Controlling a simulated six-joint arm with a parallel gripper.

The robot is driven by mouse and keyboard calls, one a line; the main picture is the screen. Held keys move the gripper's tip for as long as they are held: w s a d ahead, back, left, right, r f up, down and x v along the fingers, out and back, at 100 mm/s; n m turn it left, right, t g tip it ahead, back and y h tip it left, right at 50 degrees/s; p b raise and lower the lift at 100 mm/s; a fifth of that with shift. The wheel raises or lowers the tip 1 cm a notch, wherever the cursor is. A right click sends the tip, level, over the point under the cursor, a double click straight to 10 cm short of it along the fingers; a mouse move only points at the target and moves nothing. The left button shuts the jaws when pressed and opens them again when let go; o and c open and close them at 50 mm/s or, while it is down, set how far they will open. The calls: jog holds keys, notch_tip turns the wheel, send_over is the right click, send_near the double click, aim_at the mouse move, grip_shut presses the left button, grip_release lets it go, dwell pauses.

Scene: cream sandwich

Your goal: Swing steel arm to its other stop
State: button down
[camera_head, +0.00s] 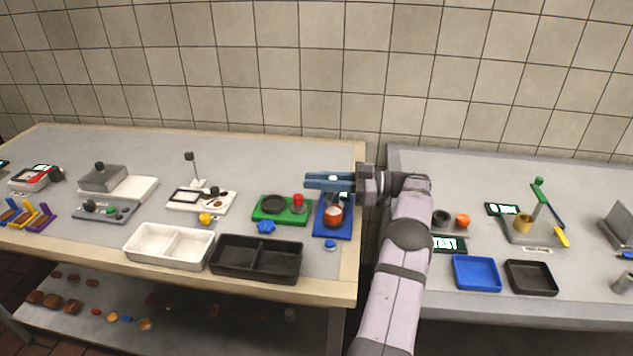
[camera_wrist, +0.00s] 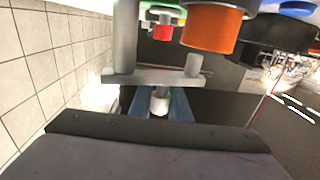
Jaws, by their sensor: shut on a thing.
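My gripper (camera_head: 329,182) reaches in from the right over the blue station (camera_head: 343,232) at the right end of the left table. Its blue fingers are shut on a pale upright knob (camera_wrist: 159,101), which seems to belong to the steel arm. In the wrist view the steel arm (camera_wrist: 150,77) is a flat grey bar just past the fingertips, with a thick grey post at its left end and a shorter peg at its right. An orange cup (camera_head: 333,216) stands on the station; it also shows in the wrist view (camera_wrist: 212,28). My fingers hide much of the arm in the head view.
A green station (camera_head: 268,216) with a red-knobbed part stands just left. Black (camera_head: 256,258) and white (camera_head: 140,243) trays lie in front. A gap separates the left table from the right table (camera_head: 400,165), which carries blue and black trays.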

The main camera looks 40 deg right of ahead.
jog(key=shift+s+r+n+g+y, duration=0.2)
jog(key=shift+n+g+y, duration=0.2)
jog(key=shift+g, duration=0.1)
dwell(0.5)
jog(key=c, duration=1.7)
grip_release()
jog(key=shift+o, duration=0.2)
jog(key=shift+f, duration=0.1)
notch_tip(320, 180, up, 10)
jog(key=p, duration=0.3)
